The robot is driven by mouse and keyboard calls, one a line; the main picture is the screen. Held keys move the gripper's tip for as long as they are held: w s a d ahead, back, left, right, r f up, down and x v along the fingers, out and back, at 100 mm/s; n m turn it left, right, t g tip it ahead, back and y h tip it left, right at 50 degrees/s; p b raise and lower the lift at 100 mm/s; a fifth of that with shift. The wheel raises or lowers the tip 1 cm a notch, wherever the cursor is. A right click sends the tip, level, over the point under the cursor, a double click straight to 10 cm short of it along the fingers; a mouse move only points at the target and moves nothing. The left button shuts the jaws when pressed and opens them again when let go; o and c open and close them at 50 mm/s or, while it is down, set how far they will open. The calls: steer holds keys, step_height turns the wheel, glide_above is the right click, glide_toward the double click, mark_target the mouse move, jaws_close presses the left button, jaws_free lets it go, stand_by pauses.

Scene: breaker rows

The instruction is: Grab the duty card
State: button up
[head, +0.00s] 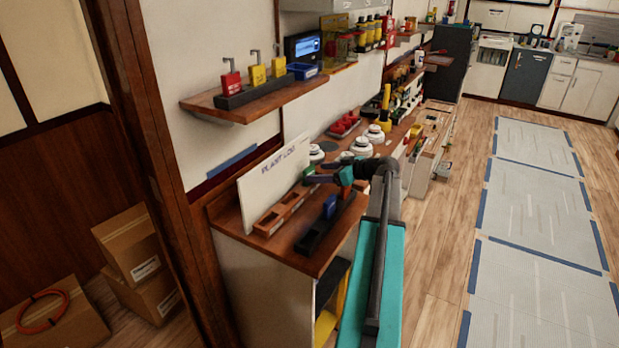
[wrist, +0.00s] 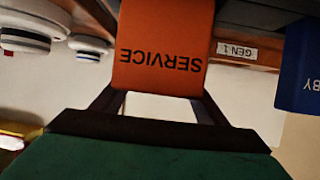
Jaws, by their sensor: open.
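No card that reads "duty" shows in either view. In the wrist view an orange card (wrist: 163,45) with the upside-down word SERVICE stands straight ahead of my gripper (wrist: 160,104). The dark fingers are open, one toward each side of the card's near end; whether they touch it I cannot tell. A blue card (wrist: 304,70) is at the right edge, cut off, with letters like BY. In the head view my gripper (head: 322,174) is over the worktop, and a blue card (head: 330,205) stands in the black rack (head: 315,237).
A wooden slotted block (head: 270,221) lies beside the black rack, before a white PLANT LOG board (head: 262,190). White round devices (head: 361,146) stand further along the bench. A shelf (head: 215,105) with padlocks hangs above.

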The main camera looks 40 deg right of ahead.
mark_target(311, 172)
steer(key=shift+p+x, duration=0.5)
steer(key=shift+x, duration=1.25)
steer(key=c, duration=1.2)
steer(key=shift+o, duration=0.2)
steer(key=shift+r, duration=0.1)
steer(key=shift+r+b, duration=0.65)
steer(key=shift+r, duration=0.7)
steer(key=shift+s+a+r, duration=0.1)
steer(key=shift+r, duration=0.2)
steer(key=s+a+r+b, duration=0.1)
steer(key=s+a+b, duration=0.2)
steer(key=s+a, duration=0.6)
steer(key=s, duration=0.3)
steer(key=shift+s+a+r+b, duration=0.2)
steer(key=shift+a+b, duration=0.15)
steer(key=shift+a, duration=0.05)
